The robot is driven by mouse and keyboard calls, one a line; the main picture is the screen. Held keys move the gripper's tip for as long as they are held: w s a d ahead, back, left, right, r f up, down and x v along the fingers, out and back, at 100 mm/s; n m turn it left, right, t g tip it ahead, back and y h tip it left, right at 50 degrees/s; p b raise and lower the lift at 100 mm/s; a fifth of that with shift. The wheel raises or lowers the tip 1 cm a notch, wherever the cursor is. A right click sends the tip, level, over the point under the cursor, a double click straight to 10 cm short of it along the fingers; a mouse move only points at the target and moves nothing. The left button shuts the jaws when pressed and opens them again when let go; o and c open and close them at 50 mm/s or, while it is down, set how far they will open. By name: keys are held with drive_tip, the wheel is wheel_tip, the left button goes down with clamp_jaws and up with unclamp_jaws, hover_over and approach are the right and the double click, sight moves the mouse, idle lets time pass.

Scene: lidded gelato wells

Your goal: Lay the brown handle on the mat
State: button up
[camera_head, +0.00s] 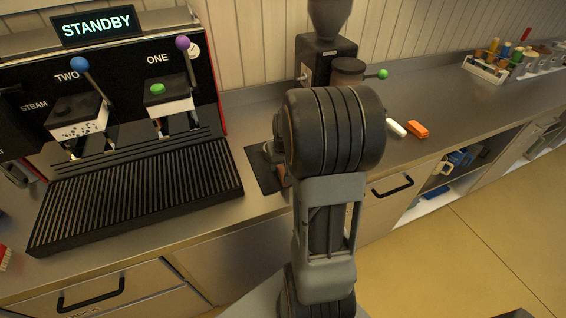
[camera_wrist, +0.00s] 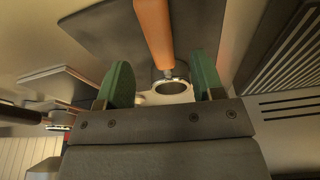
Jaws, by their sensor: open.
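The brown handle (camera_wrist: 153,30) belongs to a portafilter with a metal ring (camera_wrist: 172,88). In the wrist view it shows against the dark mat (camera_wrist: 105,30), and it looks to be resting there, though contact is hard to judge. In the head view the mat (camera_head: 256,166) lies on the counter right of the drip tray, partly hidden by my arm. My gripper (camera_wrist: 163,82) is open, its green fingers apart on either side of the ring end with nothing clamped between them. My arm hides the gripper in the head view.
The espresso machine's black drip tray (camera_head: 140,190) is left of the mat. A grinder (camera_head: 325,62) stands behind my arm. A white item (camera_head: 396,127) and an orange item (camera_head: 417,129) lie on the counter to the right. The counter beyond them is mostly clear.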

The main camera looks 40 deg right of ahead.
drive_tip(key=s+r+p, duration=0.1)
drive_tip(key=s+a+r+p, duration=0.1)
drive_tip(key=s+r, duration=0.1)
drive_tip(key=shift+s, duration=0.3)
drive_tip(key=shift+s+a+r, duration=0.1)
drive_tip(key=shift+s+r, duration=0.2)
drive_tip(key=shift+s, duration=0.25)
drive_tip(key=v, duration=1.4)
